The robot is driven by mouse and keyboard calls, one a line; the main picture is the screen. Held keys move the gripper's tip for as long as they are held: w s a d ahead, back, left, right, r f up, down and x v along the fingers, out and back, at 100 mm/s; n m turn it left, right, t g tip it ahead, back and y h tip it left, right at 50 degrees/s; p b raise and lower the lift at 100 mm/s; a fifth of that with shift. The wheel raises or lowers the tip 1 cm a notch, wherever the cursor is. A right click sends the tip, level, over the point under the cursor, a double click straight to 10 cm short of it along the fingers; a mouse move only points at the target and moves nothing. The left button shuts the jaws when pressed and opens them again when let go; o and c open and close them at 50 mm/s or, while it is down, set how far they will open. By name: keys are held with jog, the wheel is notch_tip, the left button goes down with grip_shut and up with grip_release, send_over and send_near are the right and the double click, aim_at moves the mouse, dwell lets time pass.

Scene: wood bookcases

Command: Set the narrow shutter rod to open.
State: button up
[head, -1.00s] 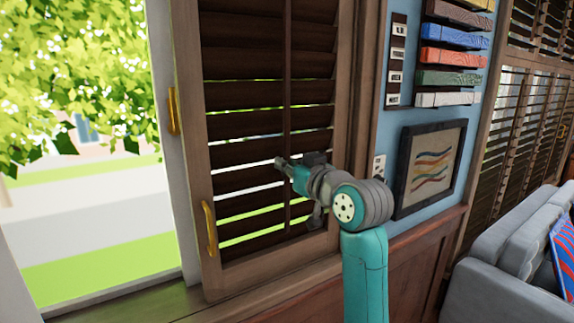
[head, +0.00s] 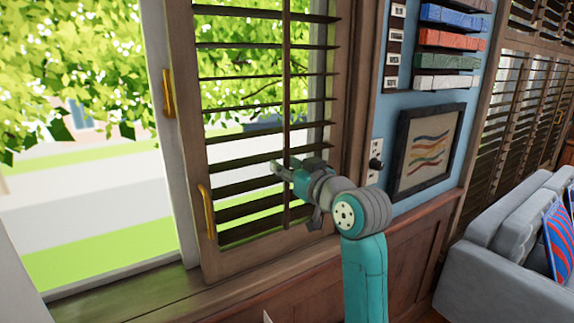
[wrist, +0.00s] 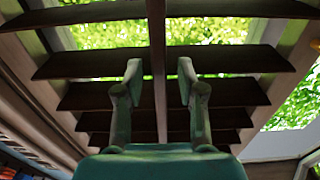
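The narrow shutter rod (head: 287,100) is a thin dark upright bar down the middle of the louvred shutter panel (head: 188,150). The slats (head: 235,187) lie close to flat, with wide gaps that show leaves and lawn outside. My gripper (head: 277,168) is at the lower part of the rod. In the wrist view the rod (wrist: 157,50) runs between the two fingers of my gripper (wrist: 160,80). The fingers are apart, one on each side of the rod, with a visible gap to it. My arm hides a little of the panel's lower right.
Yellow handles (head: 168,93) are on the frame and panel edge at left. A framed picture (head: 428,150), a wall socket (head: 375,165) and coloured bars (head: 450,40) are on the blue wall at right. A grey sofa (head: 510,265) stands at lower right.

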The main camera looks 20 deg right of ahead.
jog(key=v, duration=1.2)
dwell(0.5)
